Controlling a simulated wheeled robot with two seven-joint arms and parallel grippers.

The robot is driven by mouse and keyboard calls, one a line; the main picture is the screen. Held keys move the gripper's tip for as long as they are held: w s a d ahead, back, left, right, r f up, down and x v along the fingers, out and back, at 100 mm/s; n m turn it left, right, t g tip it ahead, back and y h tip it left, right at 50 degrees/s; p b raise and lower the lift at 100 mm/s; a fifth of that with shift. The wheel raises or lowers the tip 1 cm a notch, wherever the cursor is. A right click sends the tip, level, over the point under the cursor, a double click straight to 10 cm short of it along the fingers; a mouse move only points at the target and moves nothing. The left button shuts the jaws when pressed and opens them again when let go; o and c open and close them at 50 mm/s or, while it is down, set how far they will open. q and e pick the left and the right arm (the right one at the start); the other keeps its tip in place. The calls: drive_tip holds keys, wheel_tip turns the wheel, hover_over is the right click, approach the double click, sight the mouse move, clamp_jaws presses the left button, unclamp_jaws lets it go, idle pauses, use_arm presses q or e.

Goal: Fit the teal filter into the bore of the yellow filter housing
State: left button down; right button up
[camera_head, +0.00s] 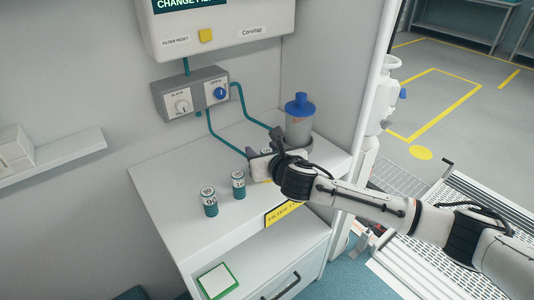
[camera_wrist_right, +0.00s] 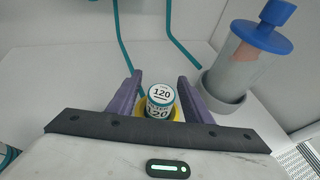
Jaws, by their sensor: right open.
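A teal-and-white filter (camera_wrist_right: 160,100) marked 120 stands between the purple fingers of my right gripper (camera_wrist_right: 159,80) in the right wrist view. The fingers are open, with a gap on each side of the filter. A yellow ring, the visible part of the yellow filter housing (camera_wrist_right: 176,114), shows around the filter's lower part; how deep the filter sits in it I cannot tell. In the head view my right gripper (camera_head: 262,164) is over the counter and mostly hides this filter and the housing. My left gripper is not in view.
Two more teal-and-white filters (camera_head: 209,202) (camera_head: 238,184) stand upright on the white counter (camera_head: 165,185), left of my gripper. A clear canister with a blue cap (camera_head: 299,118) stands close behind the gripper. A valve box (camera_head: 191,94) with teal hoses is on the wall.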

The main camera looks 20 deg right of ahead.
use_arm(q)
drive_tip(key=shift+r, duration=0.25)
use_arm(e)
drive_tip(key=v, duration=1)
drive_tip(key=shift+w+d, duration=0.1)
